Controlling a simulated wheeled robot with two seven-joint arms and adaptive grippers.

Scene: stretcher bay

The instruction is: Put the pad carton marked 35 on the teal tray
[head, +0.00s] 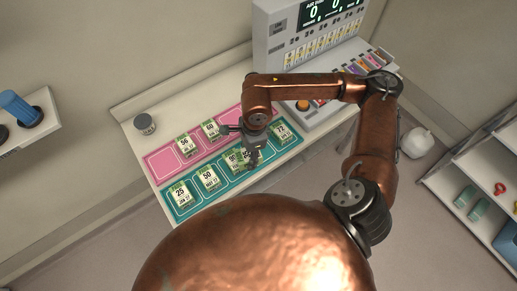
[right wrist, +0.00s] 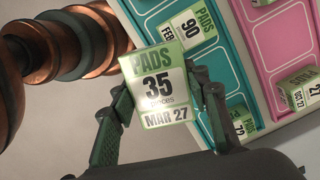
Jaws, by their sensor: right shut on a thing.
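The pad carton marked 35 (right wrist: 160,88) is white and green and stands out large in the right wrist view. My right gripper (head: 254,160) is shut on it, with a finger (right wrist: 112,125) on each side. In the head view the carton (head: 247,156) is partly hidden by the gripper, over the teal tray (head: 196,205) between the cartons marked 90 and 72. The teal tray (right wrist: 203,72) lies behind the carton in the wrist view. I cannot tell whether the carton touches the tray. My left gripper is not in view.
The teal tray bears cartons marked 25 (head: 180,194), 50 (head: 208,177), 90 (head: 232,157) and 72 (head: 281,130). The pink tray (head: 160,163) behind holds cartons marked 56 (head: 186,144) and 60 (head: 210,129). A grey canister (head: 144,123) and a machine (head: 275,40) flank the trays.

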